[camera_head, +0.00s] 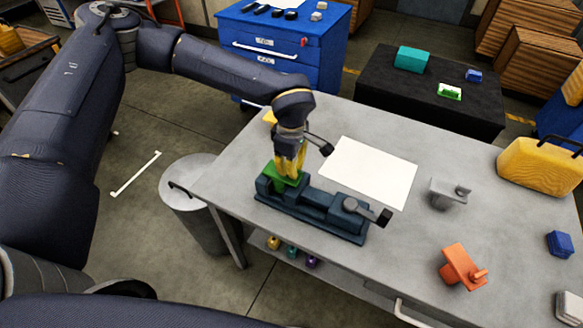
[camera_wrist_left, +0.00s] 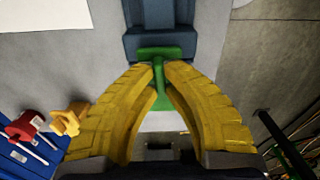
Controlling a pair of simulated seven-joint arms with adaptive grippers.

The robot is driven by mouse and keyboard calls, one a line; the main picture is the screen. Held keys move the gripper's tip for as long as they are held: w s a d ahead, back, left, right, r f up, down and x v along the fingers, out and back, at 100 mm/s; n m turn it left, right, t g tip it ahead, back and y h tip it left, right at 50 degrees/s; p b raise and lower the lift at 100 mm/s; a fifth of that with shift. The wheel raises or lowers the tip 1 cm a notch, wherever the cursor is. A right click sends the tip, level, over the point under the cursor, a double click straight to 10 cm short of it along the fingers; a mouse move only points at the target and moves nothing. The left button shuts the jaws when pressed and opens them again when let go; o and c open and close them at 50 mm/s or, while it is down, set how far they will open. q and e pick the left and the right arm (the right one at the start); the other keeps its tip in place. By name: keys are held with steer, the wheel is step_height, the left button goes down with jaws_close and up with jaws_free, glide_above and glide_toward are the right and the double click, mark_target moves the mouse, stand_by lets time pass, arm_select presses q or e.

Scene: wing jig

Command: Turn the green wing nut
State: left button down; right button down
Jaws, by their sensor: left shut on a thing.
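The green wing nut (camera_head: 284,175) sits at the left end of the dark blue jig (camera_head: 313,208) on the grey table. In the left wrist view, the green wing nut (camera_wrist_left: 158,60) shows as a T shape at the end of the jig (camera_wrist_left: 160,22). My left gripper (camera_head: 290,170) points down over it. Its yellow fingers (camera_wrist_left: 160,85) are closed on the green part from both sides, and they hide some of it. My right gripper is in neither view.
A white sheet (camera_head: 368,172) lies behind the jig. A grey bracket (camera_head: 444,194), an orange part (camera_head: 460,268), a blue block (camera_head: 560,244) and a yellow case (camera_head: 540,165) stand to the right. A grey bin (camera_head: 190,185) stands left of the table.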

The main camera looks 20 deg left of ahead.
arm_select(q)
steer(key=n, duration=0.4)
steer(key=shift+s, duration=0.1)
steer(key=n, duration=0.4)
steer(key=shift+s+n, duration=0.1)
steer(key=shift+n, duration=0.2)
steer(key=n, duration=0.4)
steer(key=shift+d, duration=0.1)
steer(key=shift+d+n, duration=0.1)
steer(key=shift+n, duration=2.2)
steer(key=c, duration=1.5)
jaws_free()
